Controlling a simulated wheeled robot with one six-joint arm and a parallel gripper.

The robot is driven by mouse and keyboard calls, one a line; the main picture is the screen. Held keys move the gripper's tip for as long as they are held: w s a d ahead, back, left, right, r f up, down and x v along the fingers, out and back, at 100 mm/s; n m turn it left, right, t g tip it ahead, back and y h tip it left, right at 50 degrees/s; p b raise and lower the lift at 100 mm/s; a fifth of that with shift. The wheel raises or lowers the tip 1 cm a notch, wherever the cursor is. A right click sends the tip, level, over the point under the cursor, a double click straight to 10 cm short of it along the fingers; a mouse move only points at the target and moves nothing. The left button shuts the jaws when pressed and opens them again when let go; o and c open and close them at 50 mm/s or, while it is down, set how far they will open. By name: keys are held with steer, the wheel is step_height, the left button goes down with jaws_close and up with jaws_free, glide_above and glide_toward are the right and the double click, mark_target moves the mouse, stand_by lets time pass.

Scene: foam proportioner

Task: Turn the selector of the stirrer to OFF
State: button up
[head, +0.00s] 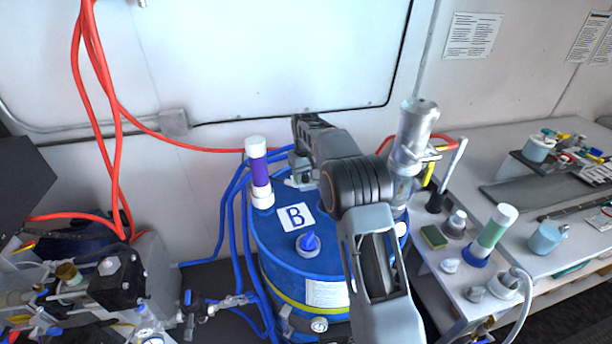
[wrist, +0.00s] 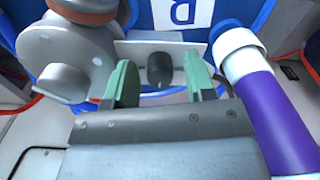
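The selector (wrist: 160,70) is a dark, rounded knob on a pale plate (wrist: 192,52), in the wrist view. My gripper (wrist: 159,64) has its two green fingers apart, one on each side of the knob. I see gaps on both sides, so it is not gripped. How far the fingertips reach along the knob is hard to judge. No OFF mark or pointer can be read. In the head view, my arm crosses over the blue tank marked B (head: 270,232) and hides most of the selector area and my fingertips.
A white-capped purple cylinder (wrist: 265,100) stands close right of my gripper in the wrist view; it also shows in the head view (head: 259,172). A grey rounded housing (wrist: 65,55) is close on the left. Blue hoses (head: 228,215) run beside the tank. A bench (head: 480,165) stands at right.

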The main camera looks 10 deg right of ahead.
step_height(320, 180, up, 14)
stand_by(0.8)
steer(key=shift+f, duration=0.15)
steer(key=m, duration=0.1)
glide_above(306, 177)
step_height(306, 177, down, 6)
steer(key=shift+f, duration=0.1)
steer(key=s+f+m+t+b, duration=0.1)
steer(key=s+t+b, duration=0.3)
steer(key=s, duration=2.8)
steer(key=shift+s+f+m+t, duration=0.15)
steer(key=shift+f+m+t, duration=0.25)
steer(key=shift+f, duration=0.45)
